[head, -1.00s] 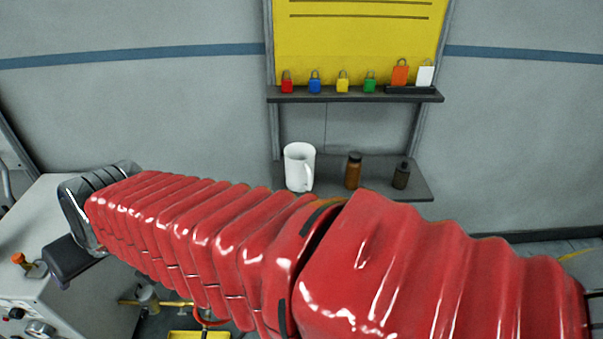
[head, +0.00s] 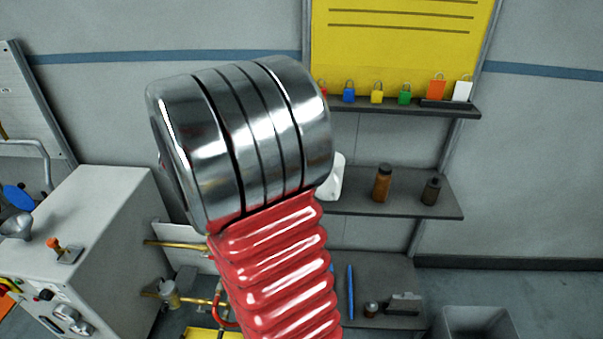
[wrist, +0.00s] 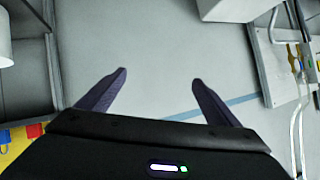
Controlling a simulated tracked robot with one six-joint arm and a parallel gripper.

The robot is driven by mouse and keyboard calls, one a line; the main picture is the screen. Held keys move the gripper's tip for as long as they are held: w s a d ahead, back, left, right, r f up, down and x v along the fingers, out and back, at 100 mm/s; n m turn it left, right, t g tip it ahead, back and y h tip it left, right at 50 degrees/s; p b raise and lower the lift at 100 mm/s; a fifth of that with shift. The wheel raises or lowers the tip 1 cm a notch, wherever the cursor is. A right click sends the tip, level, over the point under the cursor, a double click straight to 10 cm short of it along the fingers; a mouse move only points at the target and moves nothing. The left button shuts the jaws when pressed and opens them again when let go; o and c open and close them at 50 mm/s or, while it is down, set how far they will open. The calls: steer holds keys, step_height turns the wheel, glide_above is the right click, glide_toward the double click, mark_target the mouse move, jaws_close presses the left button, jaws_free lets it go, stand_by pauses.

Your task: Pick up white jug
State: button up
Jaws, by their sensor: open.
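The white jug (head: 336,178) stands on the middle dark shelf in the head view. My arm's metal section hides most of it, and only its right side shows. In the wrist view, a white rounded shape cut off at the left edge looks like the jug (wrist: 5,38), seen upside down. My gripper (wrist: 160,77) is open and empty in the wrist view, with its two dark fingers spread apart before the grey wall. The jug lies well to the left of the fingers, not between them. The head view does not show the fingers.
A brown bottle (head: 382,183) and a dark bottle (head: 431,190) stand right of the jug on the same shelf (head: 450,205). The upper shelf (head: 400,109) with several padlocks hangs above. A grey cabinet (head: 105,215) stands at left. A bin (head: 475,325) is at lower right.

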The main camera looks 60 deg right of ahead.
steer(key=s+d+f+m+g+h, duration=0.25)
steer(key=s+d+f, duration=0.2)
steer(key=d, duration=0.35)
steer(key=s+d+f+m+g+h, duration=0.25)
steer(key=d+f, duration=0.25)
steer(key=d, duration=0.4)
steer(key=s+d+f+m+g, duration=0.2)
steer(key=s+d+f+g, duration=0.1)
steer(key=s, duration=0.4)
steer(key=s+d+f+m+g, duration=0.1)
steer(key=s+d+f+g, duration=0.3)
steer(key=s+d+f, duration=0.1)
steer(key=shift+s+f+m+h, duration=0.3)
steer(key=shift+s+f+m, duration=0.1)
steer(key=shift+s, duration=0.45)
steer(key=shift+d, duration=0.1)
steer(key=x, duration=0.8)
steer(key=shift+s+d, duration=0.15)
steer(key=shift+d, duration=0.15)
